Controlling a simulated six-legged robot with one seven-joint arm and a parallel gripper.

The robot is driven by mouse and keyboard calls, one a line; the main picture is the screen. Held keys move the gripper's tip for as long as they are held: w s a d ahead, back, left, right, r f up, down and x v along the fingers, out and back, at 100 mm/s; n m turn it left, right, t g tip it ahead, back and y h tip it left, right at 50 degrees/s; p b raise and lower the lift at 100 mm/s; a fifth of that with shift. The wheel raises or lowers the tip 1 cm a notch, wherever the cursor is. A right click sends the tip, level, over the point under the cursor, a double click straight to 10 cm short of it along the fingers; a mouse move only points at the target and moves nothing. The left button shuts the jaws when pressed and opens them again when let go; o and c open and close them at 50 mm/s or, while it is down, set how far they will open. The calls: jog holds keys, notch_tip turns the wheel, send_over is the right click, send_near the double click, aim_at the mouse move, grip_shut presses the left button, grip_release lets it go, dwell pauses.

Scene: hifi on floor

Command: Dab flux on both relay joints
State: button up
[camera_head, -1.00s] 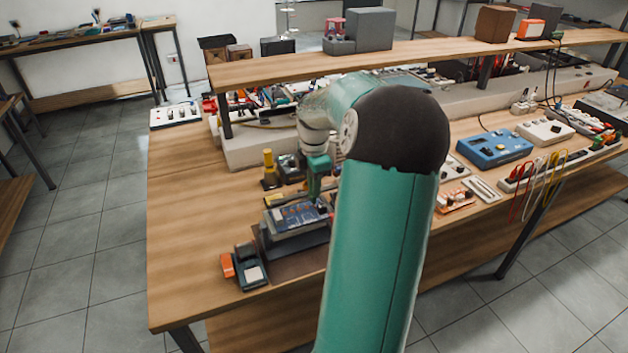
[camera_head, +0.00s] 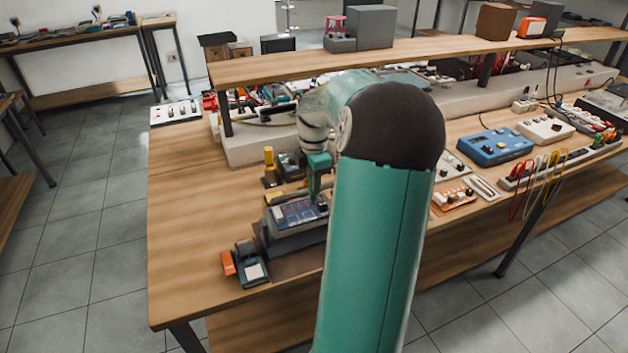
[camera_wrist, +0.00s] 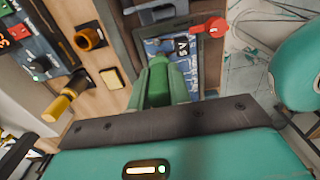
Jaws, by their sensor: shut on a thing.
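In the head view my gripper (camera_head: 317,180) points down over a blue board (camera_head: 292,213) on a dark raised stand (camera_head: 290,239). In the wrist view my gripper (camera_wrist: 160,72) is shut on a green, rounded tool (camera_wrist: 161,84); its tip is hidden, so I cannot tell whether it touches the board. The blue board (camera_wrist: 182,46) lies just beyond the fingers, with pale markings on it. The two relay joints cannot be made out.
A yellow-handled tool (camera_head: 268,158) stands behind the stand and shows in the wrist view (camera_wrist: 65,97). A dark box with an orange side part (camera_head: 248,266) sits in front. A blue instrument (camera_head: 494,147) is at right. The shelf (camera_head: 400,53) runs above the bench; its front left is clear.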

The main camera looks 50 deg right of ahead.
jog(key=shift+f, duration=0.4)
dwell(0.5)
jog(key=shift+r, duration=0.15)
dwell(0.4)
jog(key=shift+r, duration=2.15)
jog(key=shift+f, duration=0.1)
jog(key=shift+s+d+f, duration=0.2)
jog(key=shift+d+f, duration=0.1)
jog(key=shift+f, duration=0.3)
jog(key=shift+s+d+f, duration=0.2)
jog(key=shift+d+f, duration=0.15)
jog(key=shift+f, duration=0.25)
jog(key=shift+s+d+f, duration=0.2)
jog(key=shift+d+f, duration=0.1)
jog(key=shift+f, duration=0.3)
jog(key=shift+f, duration=0.4)
jog(key=shift+r, duration=0.1)
